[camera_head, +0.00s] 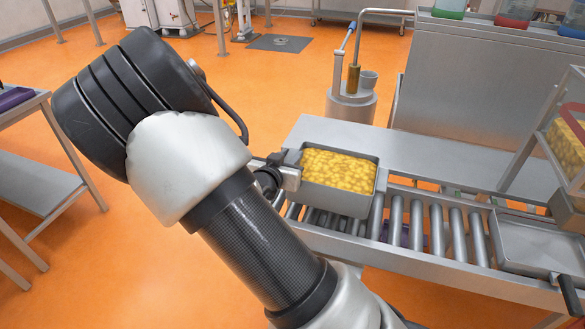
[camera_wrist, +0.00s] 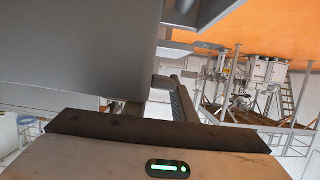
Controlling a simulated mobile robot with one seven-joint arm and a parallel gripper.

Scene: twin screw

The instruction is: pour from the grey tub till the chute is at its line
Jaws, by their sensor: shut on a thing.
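The grey tub (camera_head: 345,202), full of yellow chunks, is level at the left end of the roller conveyor (camera_head: 417,222) in the head view. My gripper (camera_head: 284,176) is shut on the tub's left side. I cannot tell whether the tub rests on the rollers or is just above them. In the wrist view the tub's grey wall (camera_wrist: 75,45) fills the upper left, close to the gripper. A clear-sided container with a red rim (camera_head: 569,133), holding yellow chunks, is cut off at the right edge; it may be the chute.
A shallow metal tray (camera_head: 535,243) with a dark handle lies at the conveyor's right end. A bare steel ledge (camera_head: 450,165) runs behind the rollers. A steel pedestal with a pipe (camera_head: 352,100) stands behind the tub. A purple thing (camera_head: 403,236) shows under the rollers.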

